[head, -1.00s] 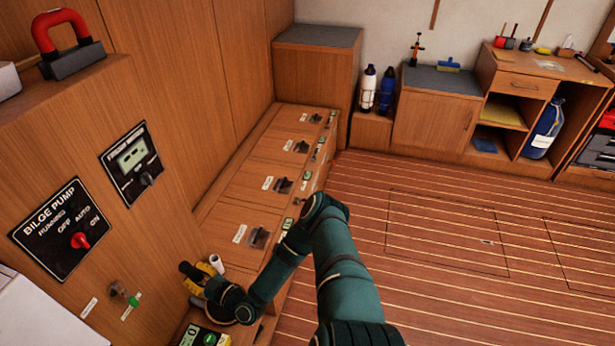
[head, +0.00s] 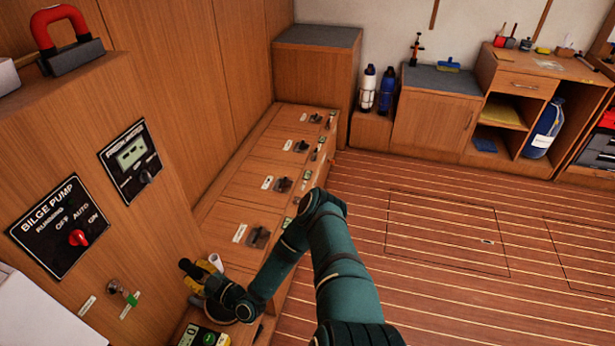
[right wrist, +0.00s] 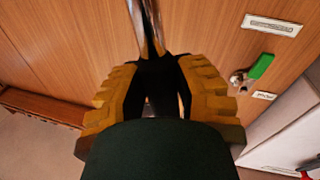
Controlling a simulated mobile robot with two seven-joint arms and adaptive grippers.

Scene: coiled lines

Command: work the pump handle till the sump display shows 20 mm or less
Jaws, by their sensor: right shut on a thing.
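My right gripper (head: 197,280), with yellow fingers, is at the lower left of the head view, low beside the wooden panel. In the right wrist view its ridged yellow fingers (right wrist: 162,100) are closed around a shiny metal rod, which I take to be the pump handle (right wrist: 147,30). In the head view a dark end of the handle (head: 187,265) shows beside the fingers. A small box with a lit greenish face (head: 207,338), perhaps the sump display, is at the bottom edge, partly cut off; I cannot read its figure. My left gripper is out of view.
The bilge pump switch panel (head: 62,227) with a red knob and a meter panel (head: 130,160) are on the wooden wall. A low bench with latches (head: 265,190) runs back. The striped floor (head: 440,240) to the right is clear.

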